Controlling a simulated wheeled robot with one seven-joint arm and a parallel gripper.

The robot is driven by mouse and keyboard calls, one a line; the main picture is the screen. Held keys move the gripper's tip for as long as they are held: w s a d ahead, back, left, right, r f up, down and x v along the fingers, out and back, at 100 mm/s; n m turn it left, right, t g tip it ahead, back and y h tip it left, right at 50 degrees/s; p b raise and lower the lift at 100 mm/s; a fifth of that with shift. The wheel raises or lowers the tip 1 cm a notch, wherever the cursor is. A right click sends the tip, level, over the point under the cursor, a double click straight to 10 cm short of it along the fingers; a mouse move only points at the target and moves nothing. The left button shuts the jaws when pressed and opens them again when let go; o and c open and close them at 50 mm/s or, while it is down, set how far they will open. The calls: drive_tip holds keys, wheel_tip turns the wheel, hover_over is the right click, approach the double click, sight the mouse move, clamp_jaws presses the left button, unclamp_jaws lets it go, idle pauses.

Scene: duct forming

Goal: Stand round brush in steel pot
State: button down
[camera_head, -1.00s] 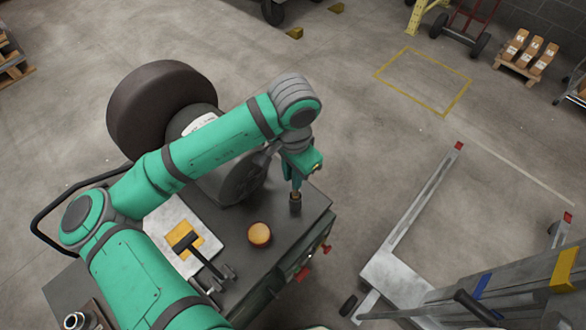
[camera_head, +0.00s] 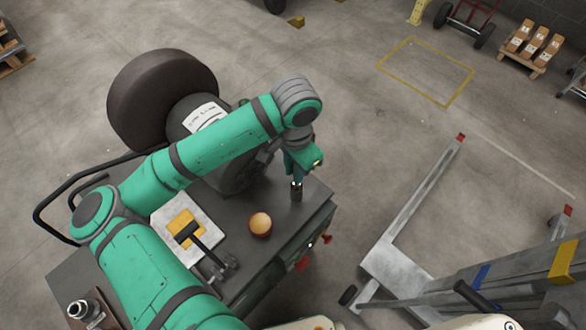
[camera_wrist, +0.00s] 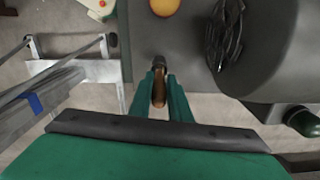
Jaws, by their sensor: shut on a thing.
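My gripper (camera_head: 297,178) is shut on the round brush (camera_head: 296,192) near the right corner of the dark bench top. In the wrist view the brush's brown handle (camera_wrist: 160,86) lies between the fingers (camera_wrist: 160,78), with its dark head beyond them. I cannot tell whether the head touches the bench. A shiny steel vessel (camera_head: 77,309), which looks like the steel pot, stands on a brown base at the bench's near left, far from my gripper. Its inside is too small to make out.
An orange-topped round object (camera_head: 260,224) stands on the bench left of the brush. A white plate (camera_head: 206,229) with a yellow patch and a black-handled tool lies further left. A large dark drum (camera_head: 160,100) is behind. A grey wheeled lift (camera_head: 400,265) stands to the right.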

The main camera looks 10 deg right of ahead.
drive_tip(key=shift+s, duration=0.1)
drive_tip(key=shift+f, duration=1.5)
idle(0.3)
drive_tip(key=c, duration=1.6)
unclamp_jaws()
drive_tip(key=shift+o, duration=0.2)
wheel_tip(320, 180, up, 11)
drive_tip(key=shift+f, duration=0.1)
